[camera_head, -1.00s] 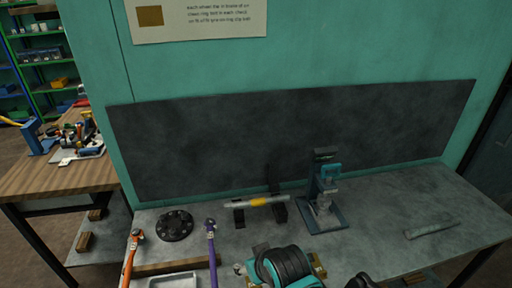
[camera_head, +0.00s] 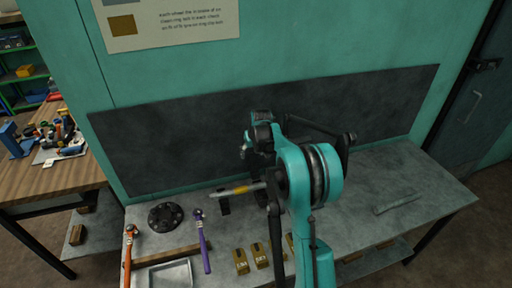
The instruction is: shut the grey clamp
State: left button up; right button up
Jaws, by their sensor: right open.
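I cannot make out the grey clamp in the current view. An upright clamp-like fixture on a blue base showed right of the yellow-banded rod earlier; my right arm now covers that place. My teal right arm rises from the bottom across the middle of the bench. My right gripper (camera_head: 256,140) is near the top of that arm, dark and partly overlapped by arm parts, in front of the dark back panel. It is open, and nothing shows between its fingers. Whether it touches the fixture cannot be told. My left gripper is not in view.
On the grey bench (camera_head: 435,185), the yellow-banded rod (camera_head: 232,191) lies across black supports. A black flanged disc (camera_head: 166,216), orange tool (camera_head: 128,255), purple tool (camera_head: 203,240), tray (camera_head: 165,276) and brass-coloured blocks (camera_head: 241,261) are left and front. A grey bar (camera_head: 397,204) lies right, with free room around it.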

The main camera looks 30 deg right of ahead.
aim_at(254, 159)
jog(key=x, duration=0.3)
jog(key=d+x, duration=0.1)
jog(key=x, duration=0.3)
jog(key=d+x, duration=0.1)
jog(key=x, duration=0.2)
jog(key=shift+w+b, duration=0.2)
jog(key=shift+b, duration=0.15)
grip_shut()
jog(key=shift+c, duration=2)
grip_release()
jog(key=shift+s+a+f+b, duration=0.25)
jog(key=shift+s+b, duration=0.15)
jog(key=shift+s, duration=0.8)
jog(key=shift+s+a+f+b, duration=0.1)
jog(key=shift+s+a+b, duration=0.2)
jog(key=shift+s, duration=0.9)
jog(key=shift+s+a+f+b, duration=0.25)
jog(key=shift+s+b, duration=0.2)
jog(key=shift+s, duration=0.85)
